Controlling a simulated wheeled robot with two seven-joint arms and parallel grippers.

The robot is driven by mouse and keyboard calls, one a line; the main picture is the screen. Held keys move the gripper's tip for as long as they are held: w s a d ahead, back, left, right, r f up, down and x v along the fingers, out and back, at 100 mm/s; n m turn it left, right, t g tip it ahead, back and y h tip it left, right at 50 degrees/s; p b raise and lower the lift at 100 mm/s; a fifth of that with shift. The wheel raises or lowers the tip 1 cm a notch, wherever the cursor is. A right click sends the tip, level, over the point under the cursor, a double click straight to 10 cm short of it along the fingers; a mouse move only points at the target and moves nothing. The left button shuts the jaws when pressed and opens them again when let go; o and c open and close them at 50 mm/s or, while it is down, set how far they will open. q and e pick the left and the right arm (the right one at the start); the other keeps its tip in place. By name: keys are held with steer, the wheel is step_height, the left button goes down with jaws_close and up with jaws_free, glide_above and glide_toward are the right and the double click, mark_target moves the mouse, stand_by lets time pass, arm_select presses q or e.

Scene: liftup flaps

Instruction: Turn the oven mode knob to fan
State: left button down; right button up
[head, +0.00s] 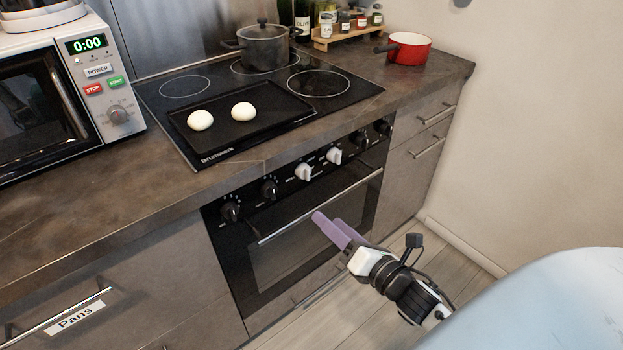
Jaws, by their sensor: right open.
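The oven (290,255) is under the counter, with a black front and a long silver handle (320,208). Its control panel has a row of knobs: black ones at both ends and two white ones in the middle, a left white knob (303,172) and a right white knob (333,156). Their labels are too small to read, so I cannot tell which is the mode knob. My right gripper (328,217), with purple fingers, is open and empty in front of the oven door, below the knobs and apart from them. My left gripper is not in view.
A black tray (262,128) with two white round items lies on the cooktop (165,105). A grey pot (264,48) and a red pan (409,50) stand behind. A microwave (115,85) is at left. Floor in front of the oven is free.

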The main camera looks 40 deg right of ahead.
mark_target(309, 175)
steer(key=w+r+n, duration=0.1)
steer(key=w+n, duration=0.1)
steer(key=w, duration=0.2)
steer(key=w+d+r+n+t, duration=0.1)
steer(key=w+n, duration=0.1)
steer(key=w, duration=0.2)
steer(key=w+d+r+n, duration=0.1)
steer(key=w+r+n, duration=0.1)
steer(key=w, duration=0.2)
steer(key=shift+w+d+n+t+y, duration=0.15)
steer(key=shift+n+t+y, duration=0.15)
steer(key=shift+n, duration=0.1)
steer(key=c, duration=1)
